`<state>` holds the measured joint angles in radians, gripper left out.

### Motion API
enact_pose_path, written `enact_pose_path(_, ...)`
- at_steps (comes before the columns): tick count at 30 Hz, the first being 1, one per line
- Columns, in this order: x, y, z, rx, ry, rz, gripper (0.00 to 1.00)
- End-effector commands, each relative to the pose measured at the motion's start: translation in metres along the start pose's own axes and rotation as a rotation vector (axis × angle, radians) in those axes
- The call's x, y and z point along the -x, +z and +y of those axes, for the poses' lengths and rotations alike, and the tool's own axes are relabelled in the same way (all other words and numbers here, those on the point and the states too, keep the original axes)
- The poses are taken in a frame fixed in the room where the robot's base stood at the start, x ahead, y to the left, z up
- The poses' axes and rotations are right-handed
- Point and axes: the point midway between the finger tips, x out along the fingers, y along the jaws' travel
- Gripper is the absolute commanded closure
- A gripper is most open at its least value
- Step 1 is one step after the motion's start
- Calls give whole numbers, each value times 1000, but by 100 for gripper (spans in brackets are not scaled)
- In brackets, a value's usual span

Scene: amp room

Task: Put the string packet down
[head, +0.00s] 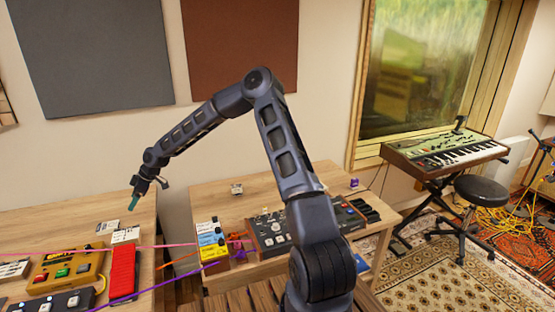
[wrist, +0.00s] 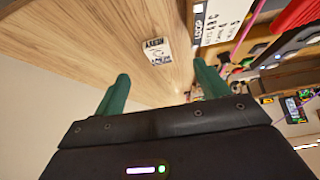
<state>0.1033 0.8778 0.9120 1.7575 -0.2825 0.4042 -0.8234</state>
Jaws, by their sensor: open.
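My gripper (head: 134,202) is at the end of my outstretched arm, above the left wooden table near its right end. In the wrist view its two green fingers (wrist: 160,75) are spread apart with nothing between them. A small white packet with dark print (wrist: 157,51) lies flat on the table beyond the fingertips, apart from them; it looks like the string packet. In the head view it appears to be the white piece (head: 107,227) below my gripper. Its print is too small to read there.
A yellow pedal box (head: 66,269) and cables are further left. A second table (head: 200,192) with a yellow-and-blue unit (head: 212,244) stands right, across a gap. Bare wood surrounds the packet's far side.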

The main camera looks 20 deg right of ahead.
Motion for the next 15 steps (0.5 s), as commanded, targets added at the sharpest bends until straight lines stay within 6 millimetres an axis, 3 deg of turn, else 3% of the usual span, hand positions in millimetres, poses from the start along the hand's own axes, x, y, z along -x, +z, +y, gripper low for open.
enact_pose_path(15,139,59,-32,-165,154,-296,26)
